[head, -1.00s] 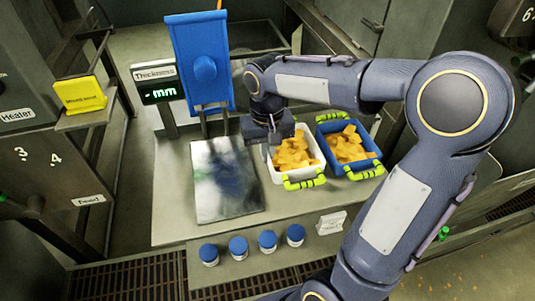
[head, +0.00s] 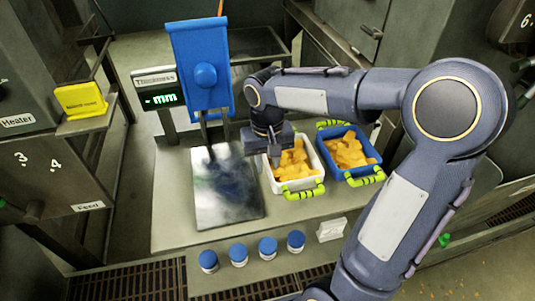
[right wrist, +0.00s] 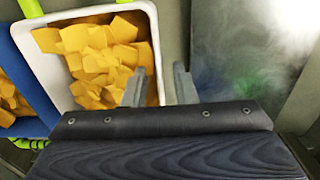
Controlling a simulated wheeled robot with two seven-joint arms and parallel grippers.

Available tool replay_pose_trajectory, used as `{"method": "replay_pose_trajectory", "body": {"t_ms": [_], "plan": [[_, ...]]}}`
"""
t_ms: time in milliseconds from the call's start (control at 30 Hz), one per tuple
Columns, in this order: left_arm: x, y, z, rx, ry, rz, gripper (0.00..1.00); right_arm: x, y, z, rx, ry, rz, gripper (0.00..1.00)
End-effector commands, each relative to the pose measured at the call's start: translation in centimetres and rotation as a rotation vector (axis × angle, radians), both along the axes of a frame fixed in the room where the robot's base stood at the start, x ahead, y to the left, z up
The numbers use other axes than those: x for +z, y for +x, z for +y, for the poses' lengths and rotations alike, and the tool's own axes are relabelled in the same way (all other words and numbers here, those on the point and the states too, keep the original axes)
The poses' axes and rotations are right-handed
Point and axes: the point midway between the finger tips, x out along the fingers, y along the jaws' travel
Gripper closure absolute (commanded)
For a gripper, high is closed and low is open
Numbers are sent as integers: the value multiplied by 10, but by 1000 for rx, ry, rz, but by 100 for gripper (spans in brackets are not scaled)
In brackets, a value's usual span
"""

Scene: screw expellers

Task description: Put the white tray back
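The white tray (head: 272,180) stands on the bench, filled with orange-yellow pieces, with green handles at its ends. It also shows in the right wrist view (right wrist: 155,45). My right gripper (head: 275,160) is at the tray's left side in the head view. In the right wrist view its two fingers (right wrist: 160,75) are apart, with the tray's side wall between them. Whether either finger touches the wall I cannot tell. The tray's far end is partly hidden by my right arm. My left gripper is not in view.
A blue tray (head: 378,157) with similar pieces stands close on the right. A shiny metal plate (head: 228,200) lies on the left, below a blue device (head: 203,65) and a thickness display (head: 160,98). Several blue-lidded jars (head: 238,253) line the front.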

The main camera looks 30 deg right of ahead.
Motion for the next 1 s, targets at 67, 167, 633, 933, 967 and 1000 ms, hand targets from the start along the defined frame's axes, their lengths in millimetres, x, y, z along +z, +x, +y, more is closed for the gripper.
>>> {"method": "replay_pose_trajectory", "body": {"t_ms": [67,167,633,933,967,1000], "plan": [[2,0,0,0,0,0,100,7,1,0,0,0,-3,75],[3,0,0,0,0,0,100,23,1,0,0,-1,-6,75],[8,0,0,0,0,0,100,112,1,0,1,1,-3,75],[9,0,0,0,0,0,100,113,-42,3,55,73,-94,75],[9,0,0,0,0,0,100,109,-54,6,68,94,-121,75],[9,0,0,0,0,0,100,102,-69,9,86,122,-161,75]]}}
